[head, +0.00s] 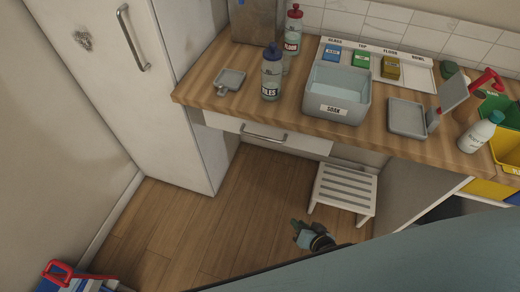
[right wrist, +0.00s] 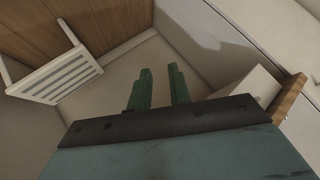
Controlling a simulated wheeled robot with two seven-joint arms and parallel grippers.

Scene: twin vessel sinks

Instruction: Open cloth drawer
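A white drawer front (head: 305,142) sits under the left part of the wooden counter, with a metal bar handle (head: 264,135) across it. The drawer looks shut; its inside does not show, and no label on it is readable. My right gripper (head: 297,229) is low over the floor, in front of and below the drawer, apart from the handle. In the right wrist view its two green fingers (right wrist: 160,88) stand apart with nothing between them, so it is open. My left gripper is not in view.
A white slatted stool (head: 344,188) stands under the counter, right of the drawer. A tall white cabinet (head: 150,100) stands left. The counter (head: 215,98) holds bottles, a grey SOAK tub (head: 337,107) and trays. Floor (head: 240,215) before the drawer is clear.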

